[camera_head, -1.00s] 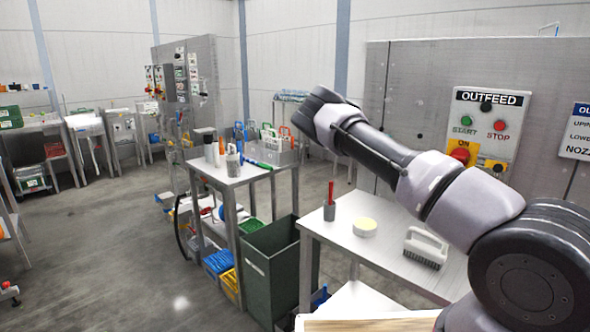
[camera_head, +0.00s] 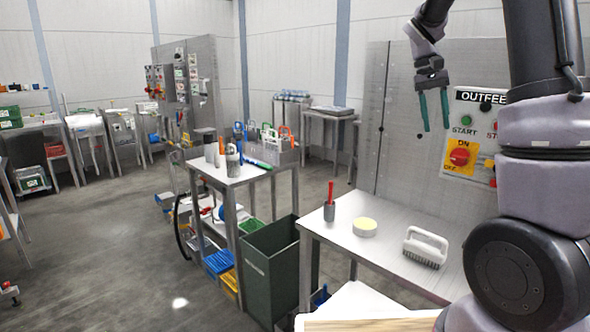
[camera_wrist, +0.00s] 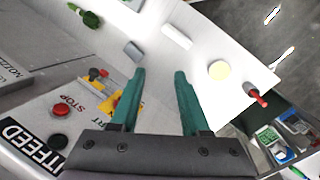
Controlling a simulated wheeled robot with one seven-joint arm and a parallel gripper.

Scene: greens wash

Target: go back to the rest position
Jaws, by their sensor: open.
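My gripper (camera_head: 435,126) hangs with its two teal fingers pointing down, high in front of the grey panel and left of the OUTFEED sign. The fingers are apart and nothing is between them. In the wrist view the gripper (camera_wrist: 160,74) shows the same gap, with the table surface below it. My arm rises at the right of the head view and bends over to the gripper.
On the steel table (camera_head: 385,258) stand a grey cup (camera_head: 329,212) with a red-handled tool, a pale yellow round piece (camera_head: 365,227) and a white-handled brush (camera_head: 425,247). A dark green bin (camera_head: 271,270) stands beside it. The OUTFEED panel (camera_head: 462,158) carries buttons and a red switch.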

